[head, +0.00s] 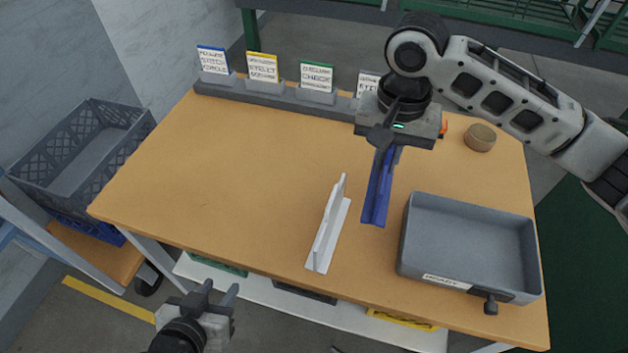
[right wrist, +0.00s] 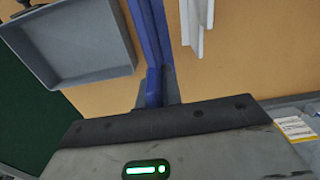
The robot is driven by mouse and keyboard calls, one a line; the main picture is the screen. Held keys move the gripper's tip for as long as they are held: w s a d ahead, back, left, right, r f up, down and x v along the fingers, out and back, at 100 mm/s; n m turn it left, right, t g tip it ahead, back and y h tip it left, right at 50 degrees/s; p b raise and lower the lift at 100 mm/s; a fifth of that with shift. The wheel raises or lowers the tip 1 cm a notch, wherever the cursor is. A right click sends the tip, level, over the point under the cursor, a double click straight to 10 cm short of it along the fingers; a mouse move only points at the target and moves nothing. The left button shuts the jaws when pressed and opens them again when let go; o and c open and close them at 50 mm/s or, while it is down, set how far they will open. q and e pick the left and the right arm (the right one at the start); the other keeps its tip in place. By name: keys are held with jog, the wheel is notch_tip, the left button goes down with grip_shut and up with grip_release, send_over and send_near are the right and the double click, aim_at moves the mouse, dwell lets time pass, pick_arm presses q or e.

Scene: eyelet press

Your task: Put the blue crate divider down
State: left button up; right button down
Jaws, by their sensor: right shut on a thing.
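The blue crate divider (head: 376,200) is a long, narrow piece over the right-middle of the table. My right gripper (head: 388,148) is shut on its far end. In the right wrist view the blue divider (right wrist: 152,45) runs up from between the fingers (right wrist: 157,88). I cannot tell whether its underside touches the table. A similar white divider (head: 328,228) stands on the table just left of it, apart from it. My left gripper (head: 219,290) is off the table's front edge, open and empty.
A grey tray (head: 468,203) with a front knob sits right of the blue divider. Card holders (head: 270,93) line the back edge. A round wooden piece (head: 480,137) lies at back right. A grey crate (head: 70,165) stands left of the table (head: 220,190), whose left half is clear.

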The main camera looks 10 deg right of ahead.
jog(key=shift+a+f, duration=0.1)
notch_tip(320, 180, down, 10)
jog(key=shift+r+b, duration=0.1)
jog(key=shift+b, duration=0.3)
jog(key=c, duration=1.6)
grip_release()
jog(key=shift+f, duration=0.2)
jog(key=shift+o, duration=0.2)
